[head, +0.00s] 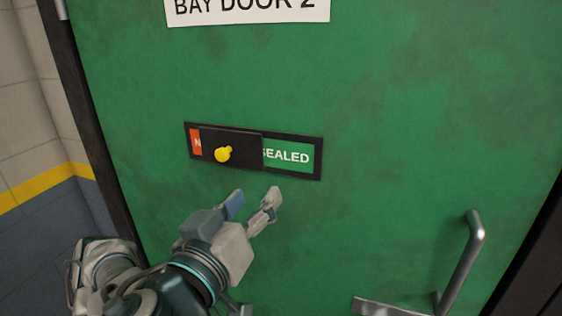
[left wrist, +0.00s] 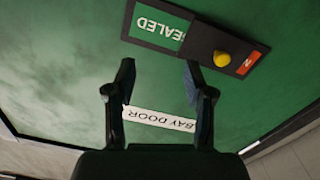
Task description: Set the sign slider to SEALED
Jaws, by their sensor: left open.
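The sign slider is a black plate (head: 235,146) with a yellow knob (head: 223,154), in a dark frame on the green door. It covers the left and middle of the sign. Red with part of a letter shows at its left edge, and green reading "EALED" (head: 288,156) shows to its right, the first letter partly covered. My left gripper (head: 254,198) is open and empty, below the sign and apart from the knob. In the left wrist view, upside down, the knob (left wrist: 221,58) lies above and right of the open fingers (left wrist: 160,85). My right gripper is not in view.
A door handle (head: 468,262) sticks out at lower right. A white "BAY DOOR 2" plate (head: 247,8) is above the sign. The door's dark frame and a tiled wall (head: 25,130) are at left. The door surface around the sign is clear.

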